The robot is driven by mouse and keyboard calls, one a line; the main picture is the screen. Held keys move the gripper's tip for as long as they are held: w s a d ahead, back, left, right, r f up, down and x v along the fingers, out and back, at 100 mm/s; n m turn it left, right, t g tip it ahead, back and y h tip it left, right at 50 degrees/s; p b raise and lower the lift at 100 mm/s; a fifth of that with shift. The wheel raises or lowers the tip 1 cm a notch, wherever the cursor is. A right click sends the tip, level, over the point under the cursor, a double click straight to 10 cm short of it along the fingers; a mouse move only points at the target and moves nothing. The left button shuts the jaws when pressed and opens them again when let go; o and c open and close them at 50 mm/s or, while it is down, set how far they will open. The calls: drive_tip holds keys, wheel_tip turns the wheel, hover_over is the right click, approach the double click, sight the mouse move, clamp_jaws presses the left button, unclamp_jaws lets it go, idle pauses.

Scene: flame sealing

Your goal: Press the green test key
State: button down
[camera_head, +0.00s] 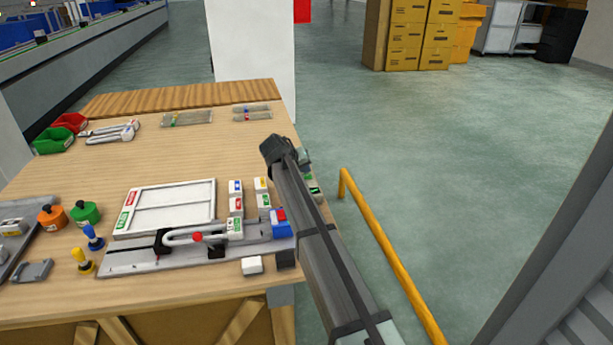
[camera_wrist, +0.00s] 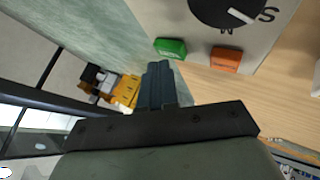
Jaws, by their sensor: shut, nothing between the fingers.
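The green key (camera_wrist: 171,47) is a small raised rectangular button on a pale panel in the upper middle of the wrist view. An orange key (camera_wrist: 226,59) sits to its right on the same panel. My gripper (camera_wrist: 159,66) is shut and empty, its dark fingertips just below and left of the green key in the picture. I cannot tell whether the tips touch it; a gap shows between them in the picture. In the head view my arm covers the gripper and much of the panel at the table's right edge.
A black dial (camera_wrist: 228,10) with a white pointer is on the panel above the keys. A wooden table (camera_head: 200,155) carries a white framed board (camera_head: 170,207), small labelled blocks, coloured knobs and bins. A yellow rail (camera_head: 385,250) stands right of my arm.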

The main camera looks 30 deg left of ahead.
drive_tip(key=shift+f, duration=0.4)
idle(0.5)
drive_tip(key=shift+r, duration=0.85)
idle(0.3)
drive_tip(key=shift+r, duration=2.5)
